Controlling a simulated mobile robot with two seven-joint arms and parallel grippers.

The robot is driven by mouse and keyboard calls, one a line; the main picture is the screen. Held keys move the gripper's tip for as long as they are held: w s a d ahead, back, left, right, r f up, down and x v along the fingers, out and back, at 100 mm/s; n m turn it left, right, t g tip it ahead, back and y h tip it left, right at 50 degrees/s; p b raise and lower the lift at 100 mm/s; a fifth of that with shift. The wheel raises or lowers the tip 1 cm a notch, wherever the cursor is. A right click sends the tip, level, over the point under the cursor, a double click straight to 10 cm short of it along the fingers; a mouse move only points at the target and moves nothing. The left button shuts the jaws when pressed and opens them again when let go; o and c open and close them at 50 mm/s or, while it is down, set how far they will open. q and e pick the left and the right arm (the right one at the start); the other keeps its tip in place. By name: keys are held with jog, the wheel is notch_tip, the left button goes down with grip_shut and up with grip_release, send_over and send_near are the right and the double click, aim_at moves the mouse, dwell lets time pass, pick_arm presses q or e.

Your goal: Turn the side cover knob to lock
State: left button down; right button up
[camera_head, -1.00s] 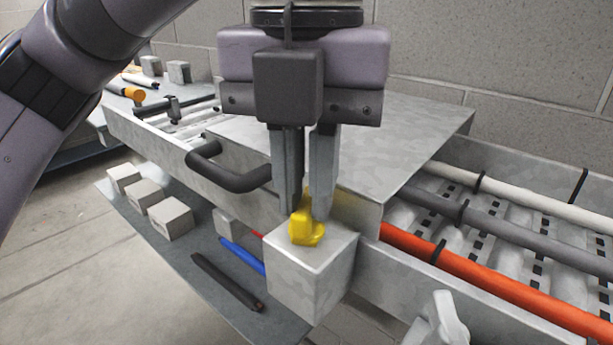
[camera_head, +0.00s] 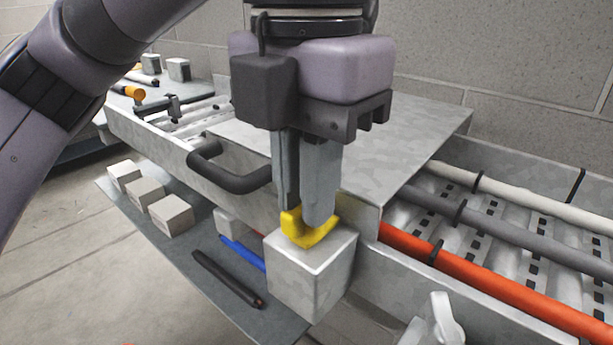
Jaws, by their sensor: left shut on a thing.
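The yellow knob (camera_head: 303,232) sits on top of a grey metal box (camera_head: 308,272) at the side of the tray. My left gripper (camera_head: 303,212) points straight down over the box, and its two fingers are shut on the knob. The fingers hide part of the knob's far side. The grey metal cover (camera_head: 400,135) lies across the tray behind the gripper, with a dark handle (camera_head: 232,178) on its near left side. My right gripper is not in view.
Orange (camera_head: 490,288), grey and white pipes run along the open tray at right. A pale lever (camera_head: 446,318) stands at the front right. A lower shelf holds grey blocks (camera_head: 171,215), a blue rod and a dark rod (camera_head: 228,279). A block wall stands behind.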

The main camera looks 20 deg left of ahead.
pick_arm(q)
jog(key=c, duration=1.1)
grip_release()
jog(key=shift+c, duration=0.2)
jog(key=shift+r+p, duration=0.7)
jog(key=shift+r, duration=2.85)
